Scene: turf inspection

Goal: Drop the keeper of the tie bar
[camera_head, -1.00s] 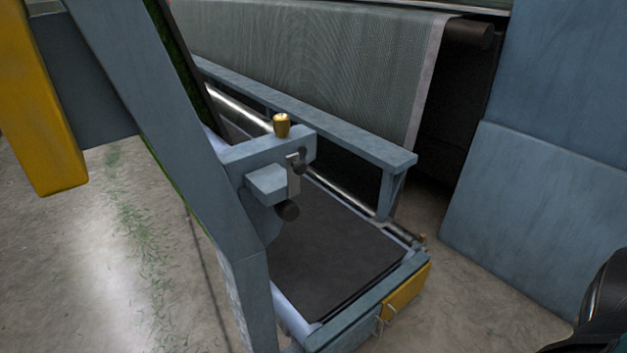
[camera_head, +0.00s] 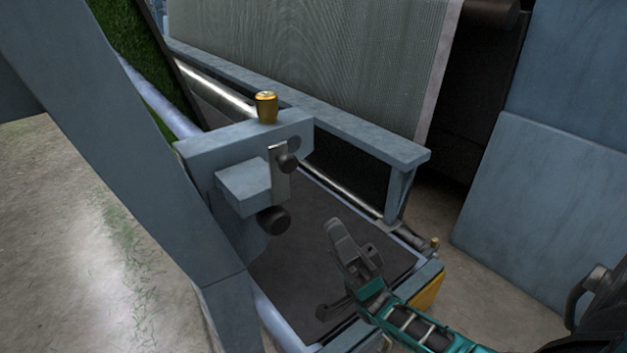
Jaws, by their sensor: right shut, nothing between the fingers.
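The tie bar (camera_head: 235,140) is a blue-grey arm with a brass knob (camera_head: 266,107) on top, at the middle of the head view. A blue-grey block (camera_head: 243,187) and a larger dark knob (camera_head: 273,220) are just below. My right gripper (camera_head: 345,245) is shut and empty, below and right of the keeper, apart from it, over the dark tray bed. My left gripper is not in view.
A blue-grey post (camera_head: 110,140) slants across the left. A horizontal rail (camera_head: 340,127) runs behind the keeper, with a grey ribbed sheet (camera_head: 310,60) beyond. Blue panels (camera_head: 550,210) stand at the right. The dark bed (camera_head: 290,285) lies below, with a yellow part (camera_head: 428,292) at its corner.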

